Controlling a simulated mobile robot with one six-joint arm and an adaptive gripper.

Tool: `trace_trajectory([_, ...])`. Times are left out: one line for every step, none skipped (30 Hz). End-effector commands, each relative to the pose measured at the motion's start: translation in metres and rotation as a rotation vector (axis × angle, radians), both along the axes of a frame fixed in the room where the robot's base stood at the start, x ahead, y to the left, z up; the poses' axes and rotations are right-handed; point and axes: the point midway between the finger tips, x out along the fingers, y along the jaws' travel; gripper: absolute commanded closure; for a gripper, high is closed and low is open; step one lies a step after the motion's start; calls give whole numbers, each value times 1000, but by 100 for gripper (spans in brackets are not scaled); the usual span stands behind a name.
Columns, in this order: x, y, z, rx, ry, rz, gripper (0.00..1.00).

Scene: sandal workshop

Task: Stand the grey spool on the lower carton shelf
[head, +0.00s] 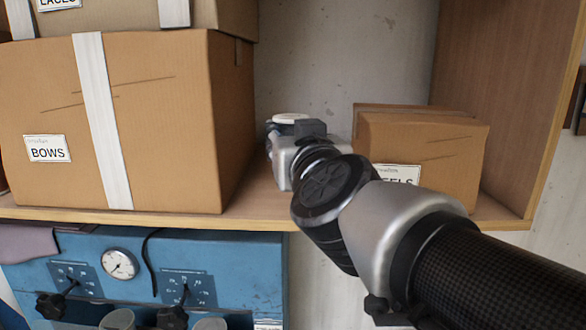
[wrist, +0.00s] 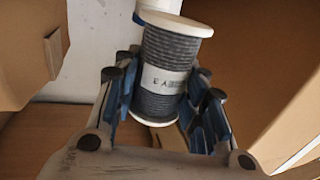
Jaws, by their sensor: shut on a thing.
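The grey spool (wrist: 167,62) has dark grey cord, white end discs and a white label. It stands nearly upright between the fingers of my gripper (wrist: 163,100), which is shut on it. In the head view my gripper (head: 293,140) reaches into the gap between two cartons, and only the spool's white top (head: 290,118) shows beyond it. The wooden carton shelf (head: 262,205) runs beneath. The spool's lower end is partly hidden, and I cannot tell whether it touches the shelf.
A large BOWS carton (head: 165,120) stands left of the gap, with a LACES carton (head: 120,18) on top. A smaller carton (head: 430,150), its label partly hidden by my arm, stands right. A blue machine (head: 225,260) with a gauge sits below the shelf. The wall closes the back.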

Motion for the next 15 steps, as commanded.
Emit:
trace_trajectory([0, 0, -8, -2, 2, 0, 87])
trace_trajectory([0, 0, -10, -1, 2, 0, 87])
trace_trajectory([0, 0, -13, 0, 2, 0, 87])
trace_trajectory([0, 0, -17, -2, 2, 0, 87])
trace_trajectory([0, 0, -21, -1, 3, 0, 87])
trace_trajectory([0, 0, -28, -2, 3, 1, 87])
trace_trajectory([0, 0, -34, -3, 3, 1, 87])
trace_trajectory([0, 0, -39, -2, 3, 1, 87])
trace_trajectory([0, 0, -45, -3, 3, 0, 87])
trace_trajectory([0, 0, -48, -1, 2, 0, 87])
trace_trajectory([0, 0, -51, 0, 2, 0, 87])
trace_trajectory([0, 0, -53, -1, 1, 1, 87])
trace_trajectory([0, 0, -53, -1, 1, 1, 87])
trace_trajectory([0, 0, -53, 0, 1, 1, 87])
trace_trajectory([0, 0, -53, 1, 0, 1, 87])
